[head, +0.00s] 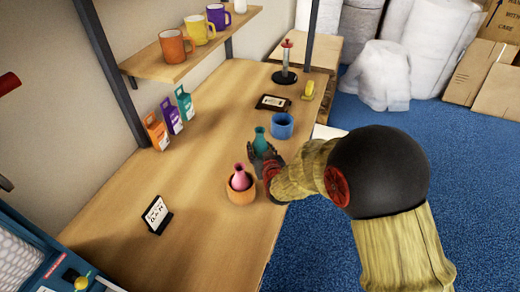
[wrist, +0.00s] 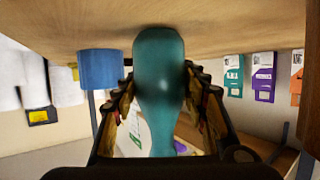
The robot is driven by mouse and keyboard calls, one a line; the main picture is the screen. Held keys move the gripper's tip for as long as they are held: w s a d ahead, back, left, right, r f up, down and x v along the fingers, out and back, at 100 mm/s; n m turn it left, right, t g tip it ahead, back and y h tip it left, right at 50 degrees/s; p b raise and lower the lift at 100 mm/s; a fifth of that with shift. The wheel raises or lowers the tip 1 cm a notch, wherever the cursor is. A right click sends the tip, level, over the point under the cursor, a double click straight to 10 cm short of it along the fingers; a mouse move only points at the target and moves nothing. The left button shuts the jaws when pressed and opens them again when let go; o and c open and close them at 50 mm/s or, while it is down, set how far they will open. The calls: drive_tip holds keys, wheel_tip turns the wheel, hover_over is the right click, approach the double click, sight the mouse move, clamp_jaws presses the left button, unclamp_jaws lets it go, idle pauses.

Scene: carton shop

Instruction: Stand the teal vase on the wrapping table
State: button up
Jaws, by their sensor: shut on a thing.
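The teal vase (head: 260,138) is upright over the wooden table (head: 205,110), near its right edge, between an orange pot and a blue pot. My gripper (head: 263,157) is shut around the vase's body from the right. In the wrist view, which looks upside down, the vase (wrist: 158,65) fills the space between my two fingers (wrist: 158,100). Its wide end is close to the table surface (wrist: 230,25). I cannot tell whether its base touches the table. My fingers hide its lower part in the head view.
An orange pot (head: 240,192) holding a pink vase (head: 240,176) stands just left of my gripper. A blue pot (head: 282,126) stands behind it. Small cartons (head: 171,115) line the wall, below a shelf (head: 190,58) of mugs. A card stand (head: 157,215) is at front left; the table's middle is clear.

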drive_tip(key=shift+f, duration=0.15)
drive_tip(key=o, duration=1.4)
drive_tip(key=shift+o, duration=0.3)
